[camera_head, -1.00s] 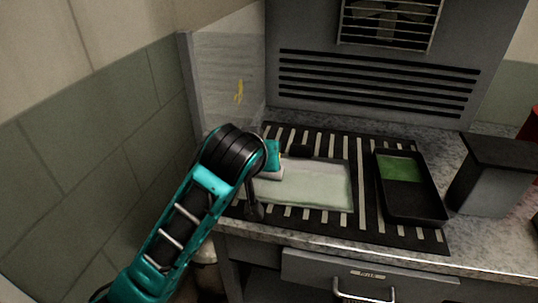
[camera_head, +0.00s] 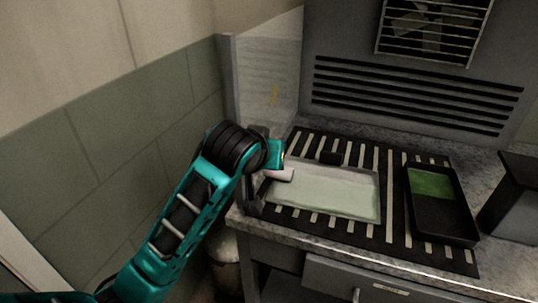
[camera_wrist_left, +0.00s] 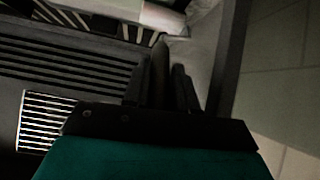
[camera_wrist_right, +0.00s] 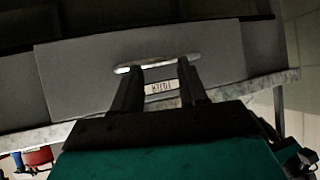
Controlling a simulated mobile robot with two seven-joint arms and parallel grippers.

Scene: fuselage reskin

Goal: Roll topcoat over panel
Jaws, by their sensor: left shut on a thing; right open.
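The pale whitish-green panel (camera_head: 330,192) lies flat on the striped mat (camera_head: 395,215) on the workbench. My left gripper (camera_head: 258,180) is at the panel's left end, shut on the roller's handle. The white roller (camera_head: 280,174) is at the panel's left edge; it also shows in the left wrist view (camera_wrist_left: 162,17), beyond the fingers (camera_wrist_left: 163,62). I cannot tell whether it presses on the panel. The black tray (camera_head: 442,222) with green paint (camera_head: 432,184) stands right of the panel. My right gripper (camera_wrist_right: 160,85) is open and empty in front of a drawer.
A clear upright sheet (camera_head: 268,85) stands close behind and left of the panel. A grey vented housing (camera_head: 400,100) rises behind. A dark box (camera_head: 515,205) is right of the tray. The drawer's handle (camera_wrist_right: 157,63) faces my right gripper.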

